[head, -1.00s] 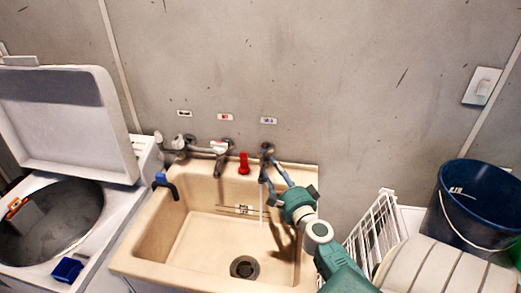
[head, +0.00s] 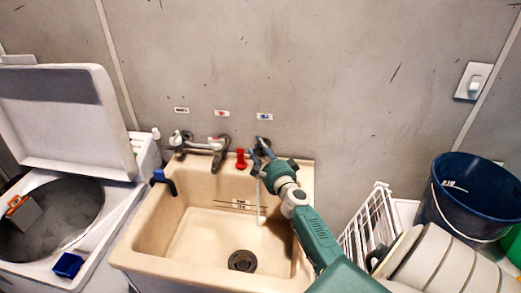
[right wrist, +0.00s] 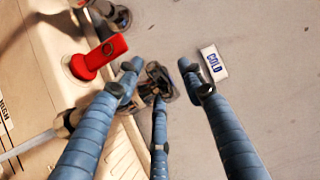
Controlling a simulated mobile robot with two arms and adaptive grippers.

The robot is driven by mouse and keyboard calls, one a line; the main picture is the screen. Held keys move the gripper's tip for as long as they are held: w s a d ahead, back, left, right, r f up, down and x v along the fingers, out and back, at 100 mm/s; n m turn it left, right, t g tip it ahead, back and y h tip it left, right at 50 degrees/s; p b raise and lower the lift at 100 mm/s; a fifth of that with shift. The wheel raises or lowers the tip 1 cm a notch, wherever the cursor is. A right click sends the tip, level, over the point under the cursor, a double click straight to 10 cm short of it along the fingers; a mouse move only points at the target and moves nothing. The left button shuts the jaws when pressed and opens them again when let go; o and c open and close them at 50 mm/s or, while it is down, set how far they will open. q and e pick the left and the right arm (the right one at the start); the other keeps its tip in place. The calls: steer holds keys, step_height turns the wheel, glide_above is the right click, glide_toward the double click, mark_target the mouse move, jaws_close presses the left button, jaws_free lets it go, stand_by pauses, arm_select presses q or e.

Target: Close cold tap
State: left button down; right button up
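The cold tap (right wrist: 156,84) is on the wall below the COLD label (right wrist: 214,62), which also shows in the head view (head: 265,116). My right gripper (right wrist: 160,72) is open, its blue fingers spread around the dark tap handle with a clear gap between the tips. I cannot tell whether any finger touches it. In the head view my right gripper (head: 262,152) hides most of the tap. A thin stream of water (head: 258,203) falls into the beige sink (head: 190,225). My left gripper is not in view.
A red handle (head: 240,159) stands close left of the tap, with other taps (head: 217,146) farther left. An open washer (head: 50,225) is at left. A white rack (head: 372,222) and blue bucket (head: 470,195) are at right.

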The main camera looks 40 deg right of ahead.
steer(key=c, duration=0.8)
jaws_close()
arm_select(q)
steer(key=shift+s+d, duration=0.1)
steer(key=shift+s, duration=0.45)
